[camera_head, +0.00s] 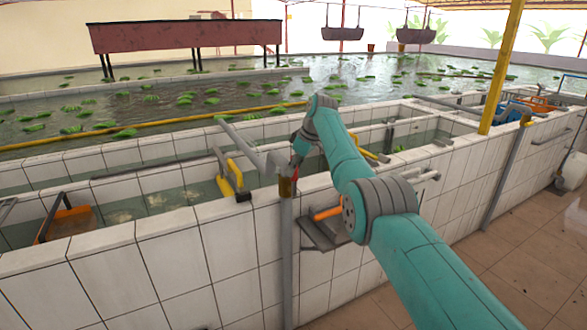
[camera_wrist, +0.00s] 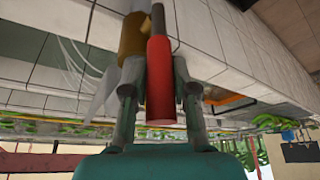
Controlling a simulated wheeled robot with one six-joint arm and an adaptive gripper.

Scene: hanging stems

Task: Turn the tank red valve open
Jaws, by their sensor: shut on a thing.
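The red valve handle (camera_wrist: 160,85) stands upright in the picture between the two fingers of my gripper (camera_wrist: 156,72) in the wrist view. My gripper is shut on it. A brass valve body (camera_wrist: 132,36) shows beside the upper end of the handle. In the head view the brass and red valve (camera_head: 287,188) sits at the top of a grey vertical pipe (camera_head: 287,260) in front of the tiled tank wall. My gripper (camera_head: 292,172) reaches it from above; its fingers are small and partly hidden there, and the handle's exact angle is hard to tell.
The white tiled tank wall (camera_head: 110,275) runs along the front, with water channels behind it. A yellow-handled fitting (camera_head: 234,177) is left of the valve. A grey ledge with an orange part (camera_head: 326,213) is close on the right. Tiled floor (camera_head: 500,240) is open at the right.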

